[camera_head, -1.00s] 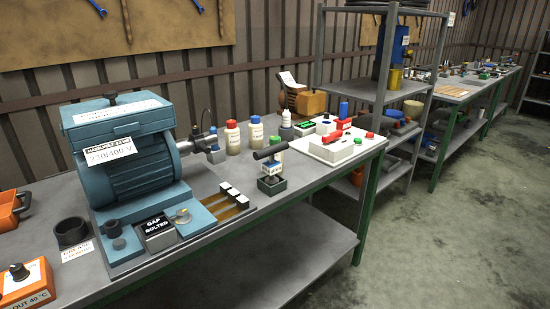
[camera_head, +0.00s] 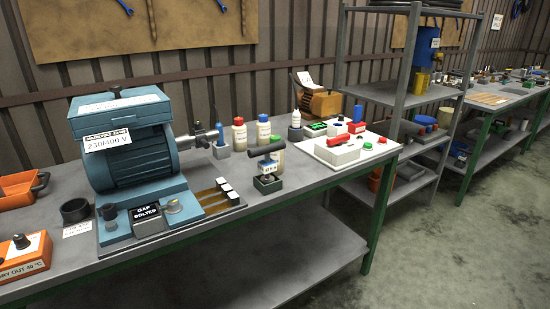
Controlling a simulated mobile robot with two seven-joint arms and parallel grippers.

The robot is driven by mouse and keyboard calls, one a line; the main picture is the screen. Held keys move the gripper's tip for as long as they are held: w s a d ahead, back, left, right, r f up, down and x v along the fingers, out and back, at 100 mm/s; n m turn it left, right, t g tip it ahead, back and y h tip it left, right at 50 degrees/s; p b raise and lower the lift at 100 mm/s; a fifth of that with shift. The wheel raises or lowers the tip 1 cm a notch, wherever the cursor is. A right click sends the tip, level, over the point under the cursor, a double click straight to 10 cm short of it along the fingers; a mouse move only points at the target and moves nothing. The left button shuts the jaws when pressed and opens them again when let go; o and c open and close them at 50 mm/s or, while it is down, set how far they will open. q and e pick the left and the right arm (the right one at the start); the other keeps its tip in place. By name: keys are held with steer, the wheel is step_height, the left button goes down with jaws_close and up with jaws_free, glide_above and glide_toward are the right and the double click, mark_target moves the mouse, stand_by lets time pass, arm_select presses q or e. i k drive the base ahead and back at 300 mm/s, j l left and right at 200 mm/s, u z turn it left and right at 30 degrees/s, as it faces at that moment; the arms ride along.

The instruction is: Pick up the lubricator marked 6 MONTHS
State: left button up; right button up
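I cannot read the marking 6 MONTHS on anything in view, so I cannot tell which item is that lubricator. A pale green container (camera_head: 277,157) stands partly hidden behind a black-handled tool (camera_head: 267,172) on a dark base. Neither of my grippers is in view.
A white board (camera_head: 345,153) with red and green parts lies at the bench's right end. A grey shelf rack (camera_head: 398,85) stands beyond the bench. The lower shelf looks clear.

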mark_target(277, 156)
steer(key=l+u, duration=0.1)
steer(key=i+l+u, duration=0.1)
steer(key=l+u, duration=0.15)
steer(key=u, duration=0.25)
steer(key=l+u, duration=0.25)
steer(key=u, duration=0.2)
steer(key=i+l+u, duration=0.2)
steer(key=l, duration=0.15)
steer(key=l+u, duration=0.2)
steer(key=l, duration=0.2)
steer(key=k+l+u, duration=0.1)
steer(key=l+u, duration=0.25)
steer(key=l, duration=2.85)
